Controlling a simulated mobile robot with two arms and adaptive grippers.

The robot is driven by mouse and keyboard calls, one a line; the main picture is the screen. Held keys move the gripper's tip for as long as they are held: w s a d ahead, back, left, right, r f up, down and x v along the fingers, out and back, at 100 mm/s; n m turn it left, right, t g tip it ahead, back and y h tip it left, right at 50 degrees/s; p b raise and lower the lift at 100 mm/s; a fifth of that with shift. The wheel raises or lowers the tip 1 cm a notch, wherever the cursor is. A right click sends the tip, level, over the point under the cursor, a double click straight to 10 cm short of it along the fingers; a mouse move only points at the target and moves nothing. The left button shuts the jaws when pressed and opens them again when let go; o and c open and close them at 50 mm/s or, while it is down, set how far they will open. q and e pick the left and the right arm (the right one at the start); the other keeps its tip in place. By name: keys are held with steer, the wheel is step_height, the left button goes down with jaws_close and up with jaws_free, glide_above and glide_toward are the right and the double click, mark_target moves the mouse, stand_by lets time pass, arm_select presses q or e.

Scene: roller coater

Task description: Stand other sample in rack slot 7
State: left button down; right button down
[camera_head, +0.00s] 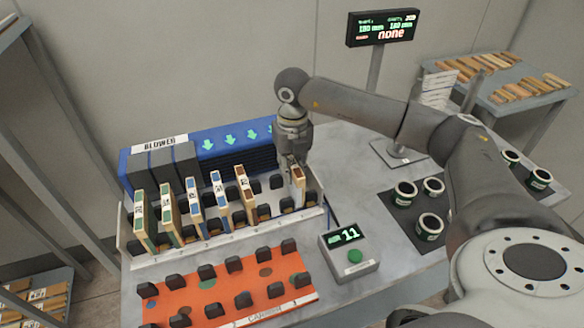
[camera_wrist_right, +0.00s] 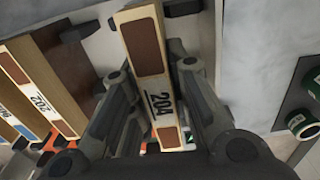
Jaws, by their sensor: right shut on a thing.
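My right gripper (camera_head: 293,160) points down over the right end of the white rack (camera_head: 322,212) and is shut on a sample panel (camera_head: 298,186). In the right wrist view, this panel (camera_wrist_right: 142,42) has a brown face, light wood edges and a label reading 204, and sits between the fingers (camera_wrist_right: 152,85). The panel is roughly upright at the rack's right-end slots; whether its foot is seated is hard to tell. Other panels stand to the left: green (camera_head: 140,220), blue (camera_head: 194,208) and brown (camera_head: 245,190); a brown one labelled 202 (camera_wrist_right: 38,88) shows in the wrist view. My left gripper is not in view.
A blue blower (camera_head: 222,138) stands behind the rack. An orange carrier board (camera_head: 225,290) with black clips lies in front. A box with a green button (camera_head: 350,252) reads 11. Several cups stand on a dark mat (camera_head: 408,232) at right; a display (camera_head: 382,26) rises behind.

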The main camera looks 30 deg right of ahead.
steer(key=shift+f+b, duration=0.75)
steer(key=shift+f, duration=0.35)
steer(key=c, duration=0.9)
jaws_free()
steer(key=shift+r+p, duration=2.6)
steer(key=shift+r, duration=1.4)
